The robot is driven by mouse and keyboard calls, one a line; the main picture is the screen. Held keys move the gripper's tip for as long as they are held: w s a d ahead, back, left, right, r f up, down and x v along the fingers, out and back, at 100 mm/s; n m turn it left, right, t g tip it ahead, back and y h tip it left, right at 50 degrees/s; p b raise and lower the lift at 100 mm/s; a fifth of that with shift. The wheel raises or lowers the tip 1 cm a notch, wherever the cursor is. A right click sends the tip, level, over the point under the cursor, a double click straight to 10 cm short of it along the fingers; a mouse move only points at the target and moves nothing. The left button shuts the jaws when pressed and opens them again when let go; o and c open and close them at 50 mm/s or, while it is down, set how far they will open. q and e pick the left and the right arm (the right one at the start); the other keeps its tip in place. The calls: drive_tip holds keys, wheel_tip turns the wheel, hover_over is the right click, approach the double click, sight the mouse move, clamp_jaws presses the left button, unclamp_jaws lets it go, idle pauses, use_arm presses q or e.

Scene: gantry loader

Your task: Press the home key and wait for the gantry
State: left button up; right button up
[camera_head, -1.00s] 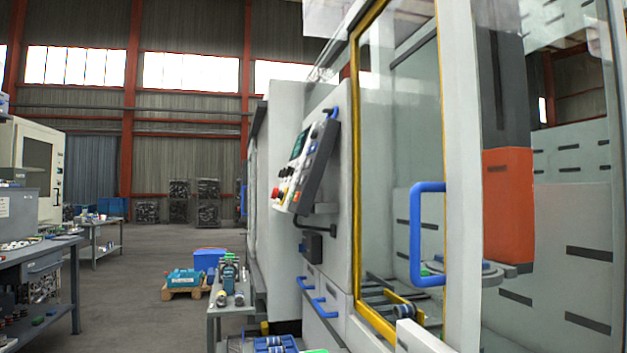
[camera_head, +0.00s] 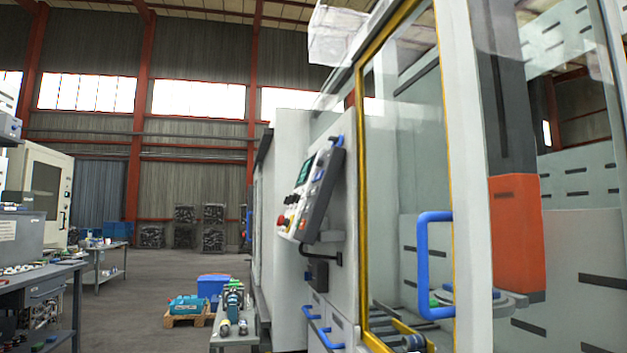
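The control panel (camera_head: 312,192) of the machine is tilted on the machine's front, seen at a steep angle. It carries a small green screen (camera_head: 305,171), a red button (camera_head: 281,220) and rows of small keys. The home key cannot be told apart at this size. Behind the glass, the gantry (camera_head: 516,235) shows as a dark grey column with an orange lower block. It hangs above a round grey plate (camera_head: 478,300). Neither of my grippers is in view.
A glass door with a yellow frame (camera_head: 362,200) and blue handle (camera_head: 421,265) fills the right. A small grey bench (camera_head: 236,335) with parts stands before the machine. A blue crate (camera_head: 212,287) is on the floor. A workbench (camera_head: 75,268) stands left.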

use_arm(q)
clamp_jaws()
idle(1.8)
